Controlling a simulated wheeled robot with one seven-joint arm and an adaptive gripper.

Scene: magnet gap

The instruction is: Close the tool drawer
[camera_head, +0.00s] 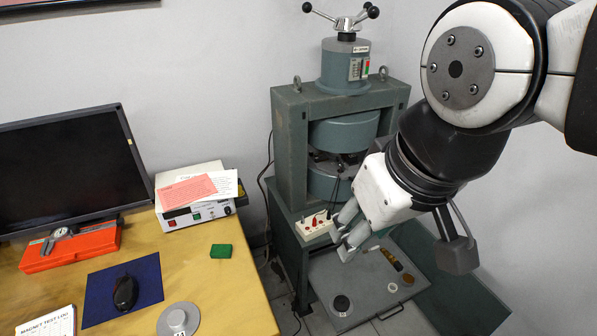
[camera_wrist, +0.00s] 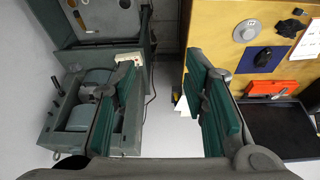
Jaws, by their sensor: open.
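The grey tool drawer (camera_head: 325,274) is pulled out at the lower right of the head view, below the magnet. Several small round and long items lie in it. Its handle (camera_head: 391,313) is at the front edge. The drawer also shows at the top left of the wrist view (camera_wrist: 97,27). My gripper (camera_head: 347,236) is over the drawer's back left part in the head view; it appears apart from it. In the wrist view its two green-padded fingers (camera_wrist: 160,72) are spread with nothing between them. The gripper and wrist hide part of the drawer's back.
The green magnet frame (camera_head: 292,150) stands behind the drawer. A white socket box (camera_head: 314,226) sits at its base. A wooden table (camera_head: 235,285) to the left holds a monitor (camera_head: 70,165), a white instrument (camera_head: 197,212) and a red case (camera_head: 70,248). A floor gap separates table and cabinet.

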